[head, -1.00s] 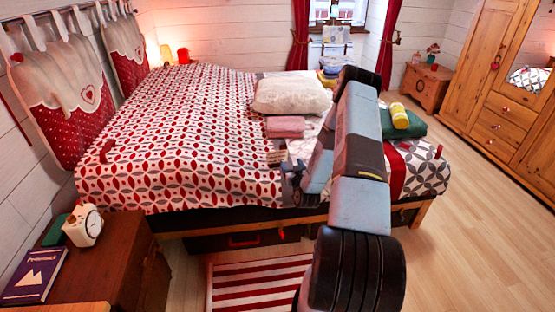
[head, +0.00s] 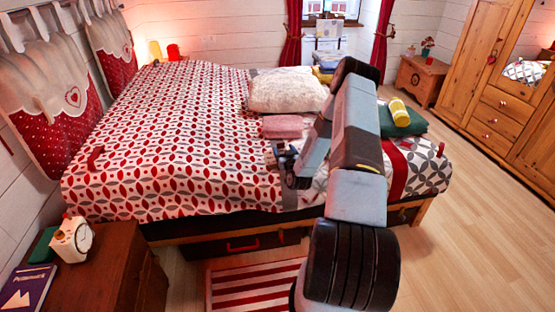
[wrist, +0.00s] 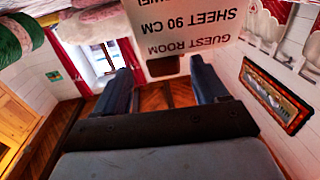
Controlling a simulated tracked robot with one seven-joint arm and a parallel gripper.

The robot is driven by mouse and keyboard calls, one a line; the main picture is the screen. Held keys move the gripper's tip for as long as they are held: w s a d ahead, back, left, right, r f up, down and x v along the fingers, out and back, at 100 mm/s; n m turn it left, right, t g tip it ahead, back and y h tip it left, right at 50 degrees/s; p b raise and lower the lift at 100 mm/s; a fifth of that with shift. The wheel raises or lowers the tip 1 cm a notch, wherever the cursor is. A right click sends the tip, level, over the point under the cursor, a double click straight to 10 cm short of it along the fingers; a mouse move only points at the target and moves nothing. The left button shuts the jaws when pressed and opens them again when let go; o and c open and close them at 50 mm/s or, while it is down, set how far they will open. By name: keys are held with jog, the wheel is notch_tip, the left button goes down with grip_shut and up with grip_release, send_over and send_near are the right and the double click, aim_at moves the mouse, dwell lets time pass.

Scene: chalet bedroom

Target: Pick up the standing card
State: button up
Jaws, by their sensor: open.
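The standing card (wrist: 190,28) fills the top middle of the wrist view. It is pale, with dark upside-down print reading "GUEST ROOM" and "SHEET 90 CM". My gripper (wrist: 163,85) is open, one dark finger to each side of the card's near edge. I cannot tell whether the fingers touch the card. In the head view my gripper (head: 287,160) is low over the bed, in front of the folded pink cloth, and I cannot clearly pick out the card there.
The folded pink cloth (head: 283,126) and a white pillow (head: 287,92) lie on the patterned bed (head: 150,150) behind my gripper. A yellow roll (head: 399,112) lies on a green cushion (head: 410,124) to the right of my arm. The bed's left part is mostly clear.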

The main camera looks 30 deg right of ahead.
jog(key=shift+w+a, duration=0.1)
jog(key=shift+w, duration=0.4)
jog(key=shift+w+a, duration=0.25)
jog(key=shift+a, duration=0.1)
jog(key=shift+d, duration=0.15)
jog(key=shift+s+d, duration=0.1)
jog(key=shift+d, duration=0.05)
jog(key=c, duration=0.3)
grip_shut()
